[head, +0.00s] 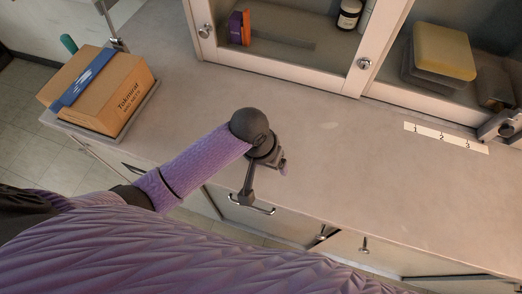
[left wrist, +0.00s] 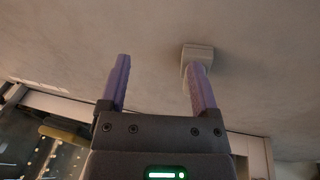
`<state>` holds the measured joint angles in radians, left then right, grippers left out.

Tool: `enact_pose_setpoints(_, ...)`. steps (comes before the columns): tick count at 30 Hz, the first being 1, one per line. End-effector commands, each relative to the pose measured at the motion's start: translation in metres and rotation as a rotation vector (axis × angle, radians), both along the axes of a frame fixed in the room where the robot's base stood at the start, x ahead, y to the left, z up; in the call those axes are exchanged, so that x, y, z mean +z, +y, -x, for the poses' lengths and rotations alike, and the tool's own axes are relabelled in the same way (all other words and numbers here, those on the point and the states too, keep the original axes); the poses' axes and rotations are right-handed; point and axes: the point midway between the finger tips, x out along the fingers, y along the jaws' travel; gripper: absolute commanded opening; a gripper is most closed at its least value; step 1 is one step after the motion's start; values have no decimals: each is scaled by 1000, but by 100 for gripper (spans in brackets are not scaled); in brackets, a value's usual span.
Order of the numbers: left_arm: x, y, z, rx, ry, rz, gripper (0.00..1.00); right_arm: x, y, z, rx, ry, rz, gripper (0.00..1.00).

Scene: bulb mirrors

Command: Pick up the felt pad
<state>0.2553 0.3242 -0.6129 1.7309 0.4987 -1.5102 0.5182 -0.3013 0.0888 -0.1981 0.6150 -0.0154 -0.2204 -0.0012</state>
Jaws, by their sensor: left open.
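My left gripper (head: 281,167) is over the bench near its front edge in the head view, with its fingers mostly hidden behind the wrist. In the left wrist view the gripper (left wrist: 156,64) is open, its two purple fingers well apart and nothing between them. A small pale grey block (left wrist: 197,52) lies on the bench just past the right finger's tip, which partly covers it. It may be the felt pad, but I cannot be sure; nor can I tell whether the finger touches it. It is not clearly visible in the head view. My right gripper is not in view.
A cardboard box (head: 112,98) with a blue item (head: 83,78) on top sits at the bench's left end. Glass-fronted cabinets stand along the back, one holding a yellow-topped container (head: 443,52). A numbered strip (head: 445,137) lies at right. The bench between is clear.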

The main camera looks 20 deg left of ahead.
Motion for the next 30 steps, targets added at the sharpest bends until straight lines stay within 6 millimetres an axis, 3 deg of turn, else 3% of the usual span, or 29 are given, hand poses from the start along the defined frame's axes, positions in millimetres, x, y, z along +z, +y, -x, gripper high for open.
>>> enact_pose_setpoints(6, 44, 23, -41, 101, 86, -127, 79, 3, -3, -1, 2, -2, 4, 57)
enact_pose_setpoints(10, 62, 38, -53, 175, 122, -191, 79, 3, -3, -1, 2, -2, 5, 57)
enact_pose_setpoints(24, -24, 36, -50, 188, 131, -200, 79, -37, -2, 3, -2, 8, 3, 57)
enact_pose_setpoints(30, -36, 36, -51, 186, 127, -199, 79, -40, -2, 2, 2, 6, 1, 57)
